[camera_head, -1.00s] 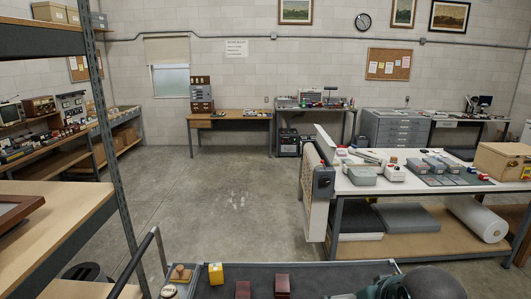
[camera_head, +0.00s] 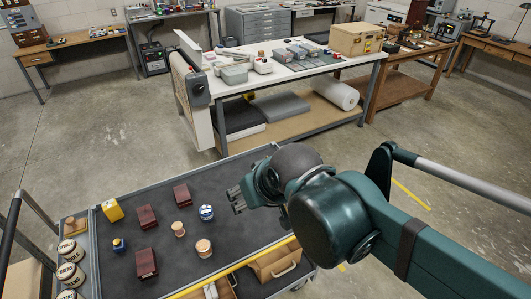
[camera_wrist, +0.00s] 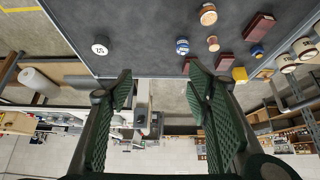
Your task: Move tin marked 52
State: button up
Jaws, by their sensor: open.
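A round, dark-sided tin with a white top (camera_wrist: 100,45) stands on the grey trolley top in the wrist view. Dark marks on its top look like 52 but are small. In the head view I cannot make it out; my arm covers that part of the trolley. My gripper (camera_head: 237,200) is above the trolley's far side, right of a blue-and-white tin (camera_head: 206,212). In the wrist view my gripper (camera_wrist: 160,82) has its fingers wide apart with nothing between them. The white-topped tin is beyond the left finger, apart from it.
A white worktable (camera_head: 290,74) stands behind. Open floor lies right.

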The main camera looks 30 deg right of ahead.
jog(key=shift+w+d+r+m, duration=0.2)
jog(key=shift+w+d+m, duration=0.2)
jog(key=shift+w, duration=0.2)
jog(key=c, duration=1.1)
jog(key=w+d+m, duration=0.1)
jog(key=w+d, duration=0.1)
jog(key=w+d+m+g, duration=0.1)
jog(key=w+d+m, duration=0.1)
jog(key=w, duration=0.1)
jog(key=w+d+m+g, duration=0.1)
jog(key=w+d, duration=0.2)
jog(key=shift+w+d+f+m+h, duration=0.1)
jog(key=shift+w+f+m+h, duration=0.15)
jog(key=shift+m+h, duration=0.15)
grip_shut()
jog(key=w+d+f+m+g, duration=0.1)
jog(key=w+d+f+m, duration=0.3)
jog(key=d+f, duration=0.2)
jog(key=w+d+f+m+g+p, duration=0.1)
jog(key=w+d+f+m+g, duration=0.1)
jog(key=w+d+f+m, duration=0.2)
jog(key=w+d+f+m+g, duration=0.2)
jog(key=w+d+f+m, duration=0.2)
jog(key=d+f, duration=0.5)
jog(key=w+d, duration=0.1)
jog(key=d, duration=0.6)
jog(key=shift+w+d+f+y, duration=0.2)
jog(key=shift+w+f+y, duration=0.1)
jog(key=shift+f+y, duration=0.1)
